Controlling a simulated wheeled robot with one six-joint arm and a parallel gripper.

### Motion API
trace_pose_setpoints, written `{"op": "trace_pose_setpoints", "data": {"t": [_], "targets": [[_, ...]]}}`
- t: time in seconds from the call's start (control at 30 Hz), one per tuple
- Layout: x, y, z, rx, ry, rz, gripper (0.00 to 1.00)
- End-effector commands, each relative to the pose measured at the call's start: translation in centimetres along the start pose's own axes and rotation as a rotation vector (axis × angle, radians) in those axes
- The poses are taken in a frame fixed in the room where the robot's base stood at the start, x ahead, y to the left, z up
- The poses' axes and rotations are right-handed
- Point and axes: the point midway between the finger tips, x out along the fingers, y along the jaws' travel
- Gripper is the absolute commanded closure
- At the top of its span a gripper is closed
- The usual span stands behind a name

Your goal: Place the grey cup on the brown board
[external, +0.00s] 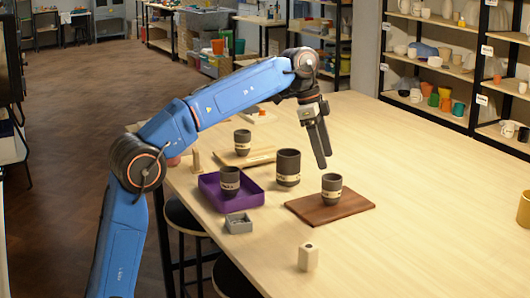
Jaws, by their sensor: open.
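The brown board (329,207) lies flat on the pale table. A dark grey cup (332,188) with a beige band stands upright on it, near its middle. Similar dark grey cups stand in the purple tray (210,187) and on a light wooden board (228,158): one cup (230,180) in the tray, one cup (242,142) on the light board. A larger grey cup (288,167) stands on the bare table between the tray and the brown board. My gripper (324,162) is open and empty, pointing down above the brown board, apart from the cup on it.
A small grey box (238,223) sits in front of the purple tray. A pale block with a hole (308,257) stands near the front edge. A yellow-brown pot (524,210) is at the right edge. Shelves of pottery stand behind.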

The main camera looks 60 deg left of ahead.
Motion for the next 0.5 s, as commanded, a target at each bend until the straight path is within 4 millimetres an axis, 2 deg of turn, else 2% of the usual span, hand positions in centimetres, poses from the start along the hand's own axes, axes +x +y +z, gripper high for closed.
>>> {"op": "trace_pose_setpoints", "data": {"t": [0.2,0.5], "targets": [[-2.0,0.0,0.0,0.0,0.0,0.0,0.36],[-2.4,0.0,0.0,0.0,0.0,0.001,0.36]]}}
